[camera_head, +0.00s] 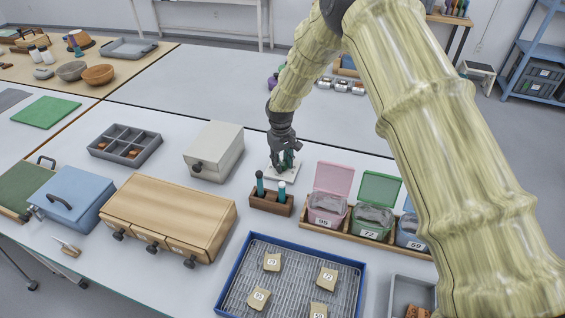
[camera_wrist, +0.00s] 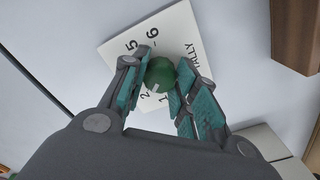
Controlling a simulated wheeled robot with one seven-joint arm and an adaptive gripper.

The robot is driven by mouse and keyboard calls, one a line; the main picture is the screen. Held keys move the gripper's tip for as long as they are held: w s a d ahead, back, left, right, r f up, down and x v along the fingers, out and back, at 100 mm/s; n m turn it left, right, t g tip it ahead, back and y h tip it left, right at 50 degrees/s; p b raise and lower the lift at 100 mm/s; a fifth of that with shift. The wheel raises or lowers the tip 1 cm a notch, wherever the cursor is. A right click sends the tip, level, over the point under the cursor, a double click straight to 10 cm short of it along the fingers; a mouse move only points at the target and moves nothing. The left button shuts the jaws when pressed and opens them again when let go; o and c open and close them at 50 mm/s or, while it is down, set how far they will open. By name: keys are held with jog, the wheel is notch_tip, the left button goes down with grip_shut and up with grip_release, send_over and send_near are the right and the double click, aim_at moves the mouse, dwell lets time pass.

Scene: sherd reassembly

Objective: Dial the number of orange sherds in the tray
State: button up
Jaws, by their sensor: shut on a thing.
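My gripper (camera_head: 285,160) is shut on the green dial knob (camera_wrist: 160,73) of a white tally plate (camera_head: 283,176). In the wrist view the plate (camera_wrist: 117,46) shows 5, 6, 2, 1 and the word TALLY; the fingers hide other marks. A pale mark on the knob faces the lower left, near the 2 and 1. The blue-rimmed tray (camera_head: 250,239) holds several beige sherds with number labels; I see no orange ones in it. A grey tray (camera_head: 400,285) at the bottom right holds orange-brown pieces, partly hidden by my arm and the frame edge.
A compartment tray (camera_head: 125,145) holds small orange-brown pieces. Wooden drawers (camera_head: 168,212) stand front left.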

aim_at(282, 163)
jog(key=shift+w+m, duration=0.1)
jog(key=shift+m, duration=0.3)
jog(key=o, duration=1)
jog(key=shift+o, duration=0.2)
jog(key=shift+r, duration=0.1)
notch_tip(282, 163, up, 12)
jog(key=shift+a, duration=0.1)
